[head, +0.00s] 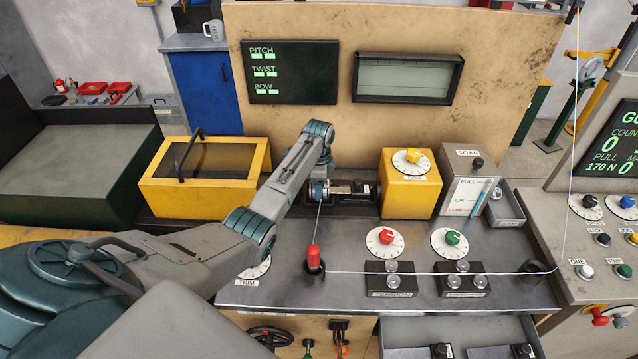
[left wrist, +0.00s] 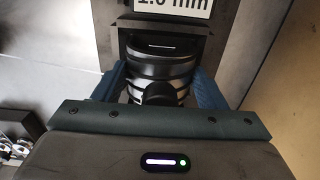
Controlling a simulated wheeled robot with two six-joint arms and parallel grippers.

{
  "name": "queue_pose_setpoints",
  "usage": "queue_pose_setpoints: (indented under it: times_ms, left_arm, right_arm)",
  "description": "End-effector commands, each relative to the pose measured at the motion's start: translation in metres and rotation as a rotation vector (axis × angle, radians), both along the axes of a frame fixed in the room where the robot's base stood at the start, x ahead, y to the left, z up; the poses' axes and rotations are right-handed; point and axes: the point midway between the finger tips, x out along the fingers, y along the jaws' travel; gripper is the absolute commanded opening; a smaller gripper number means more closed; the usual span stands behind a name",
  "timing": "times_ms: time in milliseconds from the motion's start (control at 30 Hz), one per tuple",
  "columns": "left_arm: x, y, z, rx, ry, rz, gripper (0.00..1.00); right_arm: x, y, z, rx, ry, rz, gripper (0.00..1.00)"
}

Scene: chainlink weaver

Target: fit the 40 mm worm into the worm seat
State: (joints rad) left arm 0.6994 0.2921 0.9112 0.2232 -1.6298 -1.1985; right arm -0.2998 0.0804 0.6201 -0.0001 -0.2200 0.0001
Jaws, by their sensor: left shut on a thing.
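My left gripper (head: 320,192) is at the machine's back, left of the yellow box with a dial. In the left wrist view its two blue fingers (left wrist: 160,88) are shut on a black and silver banded cylinder, which looks like the worm (left wrist: 160,68). A round black end of it faces the camera. The worm lies in front of a dark block (left wrist: 163,42) that looks like the worm seat. I cannot tell how deep it sits in there. In the head view a dark and metallic part (head: 352,190) shows just right of the gripper. My right gripper is not in view.
A yellow lidded box (head: 205,177) stands left of my arm, and a yellow dial box (head: 408,182) to the right. A wire runs past a red-topped post (head: 313,257) across the grey deck (head: 400,272). Dials and knobs stand on the deck.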

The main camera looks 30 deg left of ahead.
Motion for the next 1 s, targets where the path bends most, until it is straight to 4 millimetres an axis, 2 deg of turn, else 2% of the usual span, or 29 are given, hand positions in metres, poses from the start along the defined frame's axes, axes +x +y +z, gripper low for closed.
queue_pose_setpoints:
  times_ms: [200,233,333,667,1000]
  left_arm:
    - [0.000,0.000,0.001,0.000,-0.001,0.000,0.30]
    - [0.000,0.000,0.001,0.000,-0.001,0.000,0.71]
    - [0.000,0.000,0.001,0.000,-0.001,0.000,0.91]
    - [0.000,0.000,0.001,-0.001,0.001,0.000,0.91]
    - [0.000,0.000,0.025,0.000,-0.002,0.000,0.91]
  right_arm:
    - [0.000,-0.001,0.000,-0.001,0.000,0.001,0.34]
    - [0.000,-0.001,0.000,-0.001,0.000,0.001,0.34]
    - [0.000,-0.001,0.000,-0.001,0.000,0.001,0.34]
    - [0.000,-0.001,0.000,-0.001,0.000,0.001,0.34]
    - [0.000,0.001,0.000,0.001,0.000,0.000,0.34]
